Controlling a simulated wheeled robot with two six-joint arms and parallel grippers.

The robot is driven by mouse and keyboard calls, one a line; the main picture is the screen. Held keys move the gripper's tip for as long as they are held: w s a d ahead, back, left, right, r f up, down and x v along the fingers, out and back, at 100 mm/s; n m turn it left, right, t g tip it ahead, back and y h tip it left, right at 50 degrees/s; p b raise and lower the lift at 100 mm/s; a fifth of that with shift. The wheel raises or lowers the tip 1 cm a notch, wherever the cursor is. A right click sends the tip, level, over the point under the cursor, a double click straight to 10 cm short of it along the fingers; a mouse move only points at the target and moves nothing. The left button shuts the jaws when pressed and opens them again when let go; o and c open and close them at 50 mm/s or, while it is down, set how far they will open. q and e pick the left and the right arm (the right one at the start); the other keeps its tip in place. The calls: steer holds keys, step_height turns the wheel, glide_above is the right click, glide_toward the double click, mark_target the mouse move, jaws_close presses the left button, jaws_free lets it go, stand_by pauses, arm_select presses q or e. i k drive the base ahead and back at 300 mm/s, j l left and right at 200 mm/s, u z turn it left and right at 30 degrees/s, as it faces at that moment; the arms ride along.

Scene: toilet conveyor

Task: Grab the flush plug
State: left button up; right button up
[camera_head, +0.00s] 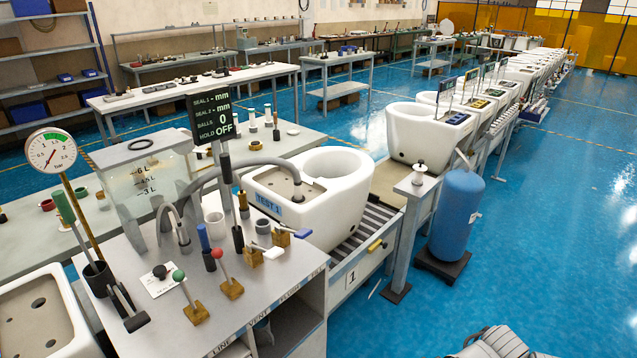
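No object is labelled as the flush plug, so I cannot tell for sure which one it is. A white plug-like piece with a dark knob (419,172) stands upright on a small grey stand beside the conveyor. Several small upright plug-like pieces, one of them white (252,119), stand on the grey bench behind the test station. The white toilet (328,208) marked TEST-1 sits on the conveyor, with a grey hose end on its rear deck. Neither gripper's fingertips show. A pale grey part, probably mine, shows at the bottom edge, apart from all these pieces.
The test bench (240,306) holds coloured-knob levers, a gauge, a clear tank (143,184) and a display (213,114). A blue pressure tank (457,215) stands on the floor right of the small stand. The blue floor at right is clear. More toilets line the conveyor beyond.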

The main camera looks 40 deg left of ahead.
mark_target(297, 198)
steer(key=i+u, duration=0.1)
steer(key=i, duration=1.35)
steer(key=i+l+u, duration=0.1)
steer(key=i+u, duration=0.25)
steer(key=i+l+u, duration=0.15)
steer(key=i+u, duration=0.2)
steer(key=i+l+u, duration=0.1)
steer(key=i+u, duration=0.15)
steer(key=u, duration=0.2)
steer(key=i+l+u, duration=0.2)
steer(key=u, duration=0.25)
steer(key=i+l+u, duration=0.25)
steer(key=u, duration=0.2)
steer(key=i+l+u, duration=0.15)
steer(key=l+u, duration=0.3)
steer(key=i, duration=0.45)
